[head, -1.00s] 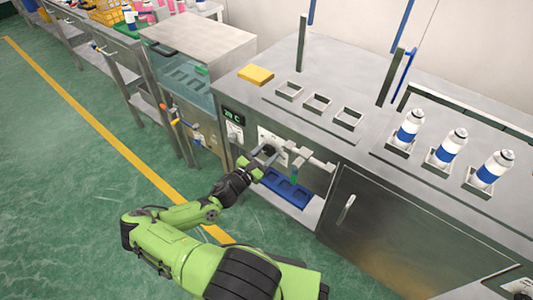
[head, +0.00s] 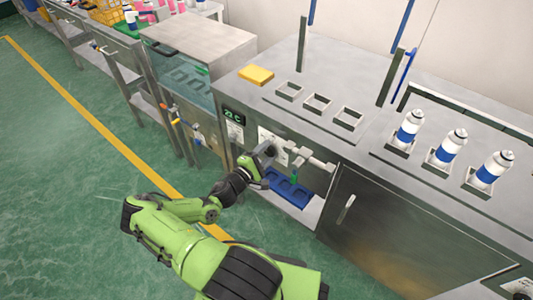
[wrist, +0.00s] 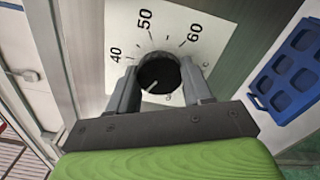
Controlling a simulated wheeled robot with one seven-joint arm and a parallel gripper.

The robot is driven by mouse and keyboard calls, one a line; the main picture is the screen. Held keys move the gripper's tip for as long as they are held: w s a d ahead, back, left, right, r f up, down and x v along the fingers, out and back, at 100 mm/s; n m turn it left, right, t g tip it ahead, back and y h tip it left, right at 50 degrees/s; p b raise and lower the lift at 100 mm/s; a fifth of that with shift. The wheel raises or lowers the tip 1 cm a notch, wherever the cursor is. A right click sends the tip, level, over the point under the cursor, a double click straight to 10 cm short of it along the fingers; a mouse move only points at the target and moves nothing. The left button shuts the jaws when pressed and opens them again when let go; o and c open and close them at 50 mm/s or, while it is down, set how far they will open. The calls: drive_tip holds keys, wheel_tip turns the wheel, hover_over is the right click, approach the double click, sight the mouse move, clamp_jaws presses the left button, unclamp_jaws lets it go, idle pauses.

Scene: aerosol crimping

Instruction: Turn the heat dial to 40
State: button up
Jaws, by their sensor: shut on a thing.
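The heat dial (wrist: 160,75) is a black round knob on a white scale plate (wrist: 180,30) marked 40, 50 and 60. In the wrist view its white pointer line points to the lower left, below the 40 mark. My gripper (wrist: 165,82) is shut on the dial, with one finger on each side of it. In the head view my gripper (head: 262,160) is at the cabinet front and mostly hides the dial. A small green-lit display (head: 232,116) above and left of the dial seems to read 22 C.
A blue tray with holes (head: 288,188) sits below and right of my gripper, under metal fittings (head: 303,155). A cabinet door with a handle (head: 346,208) is to the right. Several blue-and-white cans (head: 450,148) stand on top. The green floor at left is open.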

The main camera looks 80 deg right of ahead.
drive_tip(key=m, duration=0.6)
drive_tip(key=shift+b, duration=0.35)
drive_tip(key=m+b, duration=0.1)
drive_tip(key=m, duration=0.5)
drive_tip(key=shift+m, duration=0.3)
drive_tip(key=o, duration=1)
drive_tip(key=shift+o, duration=0.2)
drive_tip(key=shift+r, duration=0.1)
drive_tip(key=p+v, duration=0.2)
drive_tip(key=v, duration=1.4)
drive_tip(key=shift+d, duration=0.1)
